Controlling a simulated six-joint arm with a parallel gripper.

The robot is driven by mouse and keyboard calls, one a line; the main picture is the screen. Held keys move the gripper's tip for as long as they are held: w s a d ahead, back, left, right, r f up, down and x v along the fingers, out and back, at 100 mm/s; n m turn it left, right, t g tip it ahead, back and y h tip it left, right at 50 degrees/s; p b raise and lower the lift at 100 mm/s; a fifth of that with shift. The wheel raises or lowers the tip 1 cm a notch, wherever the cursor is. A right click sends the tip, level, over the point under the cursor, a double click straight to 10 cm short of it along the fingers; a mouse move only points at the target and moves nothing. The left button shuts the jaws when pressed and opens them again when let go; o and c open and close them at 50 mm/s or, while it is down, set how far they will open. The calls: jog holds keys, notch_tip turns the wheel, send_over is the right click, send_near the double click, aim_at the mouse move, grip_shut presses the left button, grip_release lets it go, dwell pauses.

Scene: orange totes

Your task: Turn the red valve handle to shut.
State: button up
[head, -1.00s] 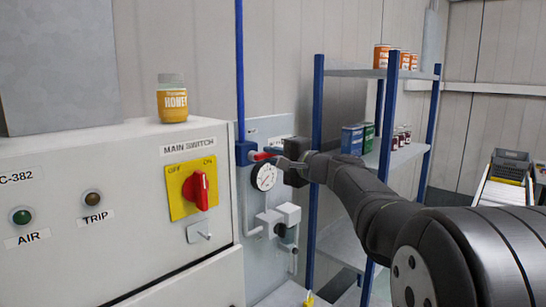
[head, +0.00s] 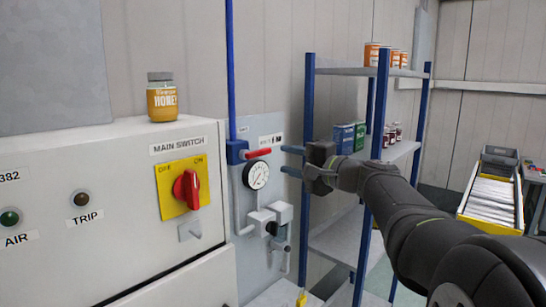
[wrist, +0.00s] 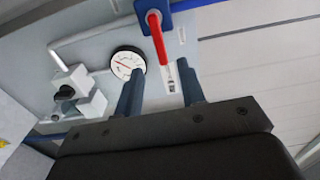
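The red valve handle (head: 259,153) sticks out to the right, roughly level, from a blue valve body (head: 236,151) on the blue pipe, just above a round gauge (head: 257,175). My gripper (head: 288,161) is to the right of the handle, with its two fingers apart and pointing left toward the wall panel. A small gap shows between the fingertips and the handle's end. In the wrist view, the handle (wrist: 158,38) hangs from the blue body (wrist: 152,8), its free end lying beyond the two open fingers (wrist: 158,85). Nothing is held between them.
A white cabinet (head: 90,225) with a red main switch (head: 186,190) stands at left, a honey jar (head: 162,98) on top. White pipe fittings (head: 272,217) sit below the gauge. A blue-post shelf (head: 382,130) with cans and boxes stands behind my arm.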

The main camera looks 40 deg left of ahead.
aim_at(262, 153)
jog(key=d, duration=0.8)
jog(key=shift+d, duration=0.35)
jog(key=shift+a, duration=0.15)
jog(key=a, duration=1.7)
jog(key=shift+a, duration=0.1)
